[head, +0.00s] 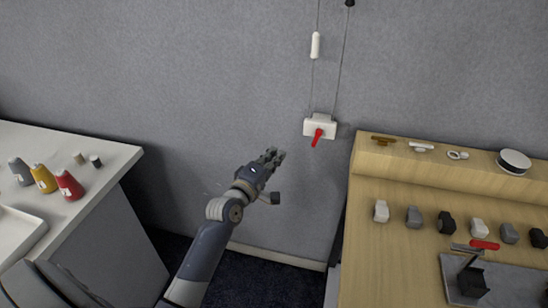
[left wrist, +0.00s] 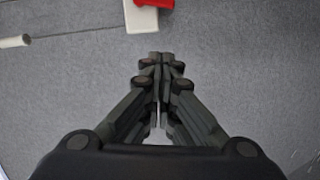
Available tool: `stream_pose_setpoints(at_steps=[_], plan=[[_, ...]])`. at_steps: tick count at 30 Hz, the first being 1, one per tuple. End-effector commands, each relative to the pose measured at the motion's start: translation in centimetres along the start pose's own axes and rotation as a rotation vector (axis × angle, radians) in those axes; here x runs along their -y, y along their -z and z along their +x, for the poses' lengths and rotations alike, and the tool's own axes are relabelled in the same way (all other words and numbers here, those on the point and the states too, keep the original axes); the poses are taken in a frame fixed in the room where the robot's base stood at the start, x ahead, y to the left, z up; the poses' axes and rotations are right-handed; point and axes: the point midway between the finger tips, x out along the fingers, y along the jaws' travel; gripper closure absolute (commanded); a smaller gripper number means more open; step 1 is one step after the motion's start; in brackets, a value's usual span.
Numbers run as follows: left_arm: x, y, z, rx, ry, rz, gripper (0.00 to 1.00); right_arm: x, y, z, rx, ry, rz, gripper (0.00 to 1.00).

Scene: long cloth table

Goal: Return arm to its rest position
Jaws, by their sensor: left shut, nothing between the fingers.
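My left arm reaches up from the bottom of the head view, between the two tables. My left gripper (head: 276,156) is shut and empty, in front of the grey wall. In the left wrist view the fingertips of the left gripper (left wrist: 160,56) meet. A white wall box (head: 320,126) with a red lever (head: 316,138) is up and to the right of the gripper, apart from it in the head view. Part of the box (left wrist: 142,18) and the red lever (left wrist: 154,3) show at the top of the left wrist view. My right gripper is not in view.
A white table (head: 125,157) at left holds a white tray and several cones, one red (head: 67,185). A wooden table (head: 362,215) at right holds several small blocks, a white round tin (head: 514,161) and a clamp-like tool (head: 472,278). A cord with a white handle (head: 315,45) hangs above the box.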

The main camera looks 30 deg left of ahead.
Motion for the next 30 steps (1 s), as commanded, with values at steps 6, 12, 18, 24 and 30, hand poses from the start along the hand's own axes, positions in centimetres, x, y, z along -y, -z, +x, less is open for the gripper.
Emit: stream_pose_setpoints(at_steps=[6,12,18,24,30], plan=[[0.0,0.0,-0.3,0.0,0.001,0.0,1.0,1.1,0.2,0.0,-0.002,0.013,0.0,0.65],[0.0,0.0,-0.2,0.0,0.001,0.0,1.0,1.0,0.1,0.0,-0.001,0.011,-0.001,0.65],[0.3,-0.1,-0.2,0.001,0.006,0.004,1.0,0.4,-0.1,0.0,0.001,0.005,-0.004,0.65],[7.5,-1.9,-0.7,0.031,0.135,0.111,1.0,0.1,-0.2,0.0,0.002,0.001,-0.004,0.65],[21.5,-6.0,-4.5,0.142,0.378,0.357,1.0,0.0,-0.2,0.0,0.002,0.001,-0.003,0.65]])
